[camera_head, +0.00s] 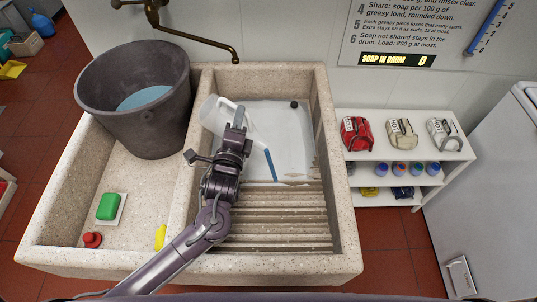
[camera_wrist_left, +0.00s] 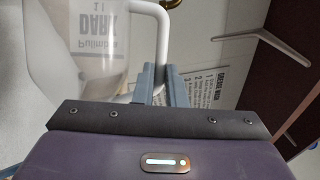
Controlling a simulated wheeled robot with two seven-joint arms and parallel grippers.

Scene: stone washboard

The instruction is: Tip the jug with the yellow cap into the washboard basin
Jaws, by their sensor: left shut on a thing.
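A translucent white jug (camera_head: 211,114) is tilted over the left side of the washboard basin (camera_head: 322,120). It also shows large in the left wrist view (camera_wrist_left: 85,45), with a label reading "DARK". My left gripper (camera_head: 239,117) is shut on its white handle (camera_wrist_left: 162,40). No yellow cap shows on the jug; its mouth is hard to make out. A slanting blue strip (camera_head: 262,155) shows below the gripper; I cannot tell whether it is liquid or a solid part. Pale water lies in the basin. My right gripper is not in view.
A dark bucket (camera_head: 135,95) with bluish water stands on the left. Green soap (camera_head: 108,207), a red cap-like object (camera_head: 92,240) and a yellow object (camera_head: 160,237) lie on the left ledge. A brass tap (camera_head: 205,40) hangs above. A shelf (camera_head: 400,150) stands right.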

